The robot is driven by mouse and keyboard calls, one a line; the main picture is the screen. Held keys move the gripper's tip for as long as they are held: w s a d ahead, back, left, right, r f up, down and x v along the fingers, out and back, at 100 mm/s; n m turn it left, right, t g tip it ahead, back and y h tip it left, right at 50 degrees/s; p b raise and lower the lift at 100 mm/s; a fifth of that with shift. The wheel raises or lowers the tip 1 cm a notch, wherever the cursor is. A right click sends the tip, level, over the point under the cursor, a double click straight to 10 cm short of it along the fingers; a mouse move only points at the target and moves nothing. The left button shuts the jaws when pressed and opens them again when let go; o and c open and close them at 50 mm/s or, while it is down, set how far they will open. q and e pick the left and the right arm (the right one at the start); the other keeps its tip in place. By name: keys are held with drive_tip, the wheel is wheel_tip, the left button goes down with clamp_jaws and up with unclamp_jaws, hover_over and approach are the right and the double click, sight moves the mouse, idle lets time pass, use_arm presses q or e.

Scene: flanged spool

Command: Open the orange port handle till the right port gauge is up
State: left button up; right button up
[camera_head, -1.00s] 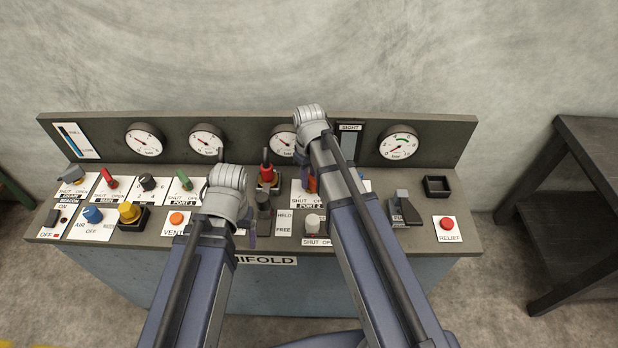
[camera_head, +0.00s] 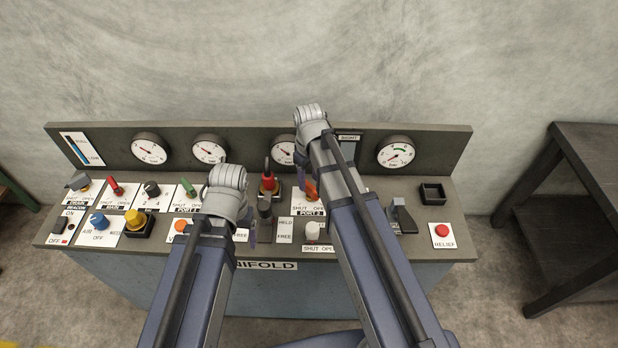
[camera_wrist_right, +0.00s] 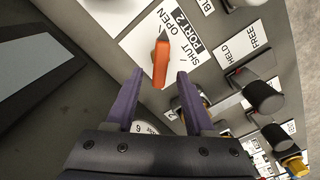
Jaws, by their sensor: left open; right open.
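The orange port handle (camera_wrist_right: 161,62) sits on the white Port 2 plate (camera_wrist_right: 135,45) marked shut and open. In the head view the handle (camera_head: 311,191) shows beside my right arm. My right gripper (camera_wrist_right: 159,78) is open, and the handle stands between and just beyond its fingertips; I cannot tell if they touch. My left gripper (camera_head: 252,230) is above the panel left of the held/free plate, its jaws mostly hidden by its wrist. The right port gauge (camera_head: 283,150) is partly hidden by my right arm; its needle is too small to read surely.
A red-handled lever (camera_head: 268,180) and a black knob (camera_head: 265,208) stand between my arms. A white knob (camera_head: 312,231) is below the Port 2 plate.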

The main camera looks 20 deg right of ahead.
sight(309, 184)
drive_tip(key=shift+r+p, duration=1.45)
drive_tip(key=shift+r, duration=0.55)
drive_tip(key=s+a+m, duration=0.1)
drive_tip(key=s+a, duration=0.4)
drive_tip(key=s, duration=0.2)
drive_tip(key=s+a+m+h, duration=0.1)
drive_tip(key=s+a, duration=0.4)
drive_tip(key=s, duration=0.2)
drive_tip(key=shift+s, duration=0.3)
drive_tip(key=shift+a, duration=0.1)
